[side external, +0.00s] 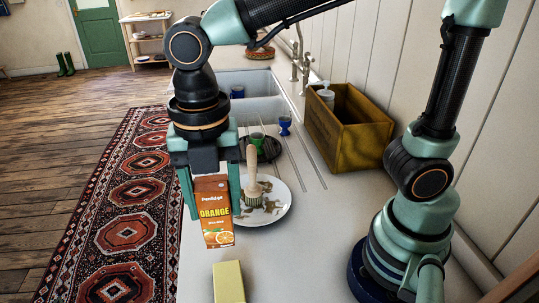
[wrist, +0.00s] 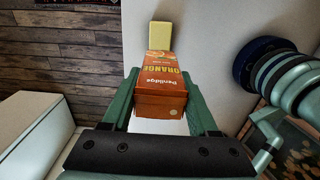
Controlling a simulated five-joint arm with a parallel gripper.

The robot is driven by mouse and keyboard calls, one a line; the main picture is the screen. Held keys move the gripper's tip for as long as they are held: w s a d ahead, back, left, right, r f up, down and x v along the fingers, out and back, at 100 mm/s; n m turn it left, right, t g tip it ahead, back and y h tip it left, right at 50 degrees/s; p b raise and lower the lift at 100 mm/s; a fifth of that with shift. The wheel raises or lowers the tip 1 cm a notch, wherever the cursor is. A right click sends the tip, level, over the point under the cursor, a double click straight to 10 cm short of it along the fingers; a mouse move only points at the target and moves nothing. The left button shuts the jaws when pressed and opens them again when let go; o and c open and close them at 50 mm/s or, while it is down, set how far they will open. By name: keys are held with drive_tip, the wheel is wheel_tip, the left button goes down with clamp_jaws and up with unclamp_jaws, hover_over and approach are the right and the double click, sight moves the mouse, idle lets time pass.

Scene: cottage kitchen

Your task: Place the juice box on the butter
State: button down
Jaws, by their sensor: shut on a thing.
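The orange juice box (side external: 213,212) is upright between the fingers of my gripper (side external: 212,200), which is shut on it. The box hangs above the worktop near its front edge. In the wrist view the juice box (wrist: 161,95) sits between the two teal fingers of my gripper (wrist: 163,100). The butter (side external: 228,282) is a pale yellow block on the worktop, nearer the side camera than the box and apart from it in that view. In the wrist view the butter (wrist: 160,36) shows just beyond the box, which may hide part of it.
A plate (side external: 270,211) with a wooden-handled brush (side external: 252,180) lies behind the juice box. A wooden crate (side external: 348,128) stands by the wall. The worktop around the butter is clear.

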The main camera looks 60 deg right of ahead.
wheel_tip(320, 180, down, 13)
drive_tip(key=shift+r, duration=0.2)
drive_tip(key=shift+f, duration=0.15)
idle(0.3)
drive_tip(key=shift+c, duration=0.8)
unclamp_jaws()
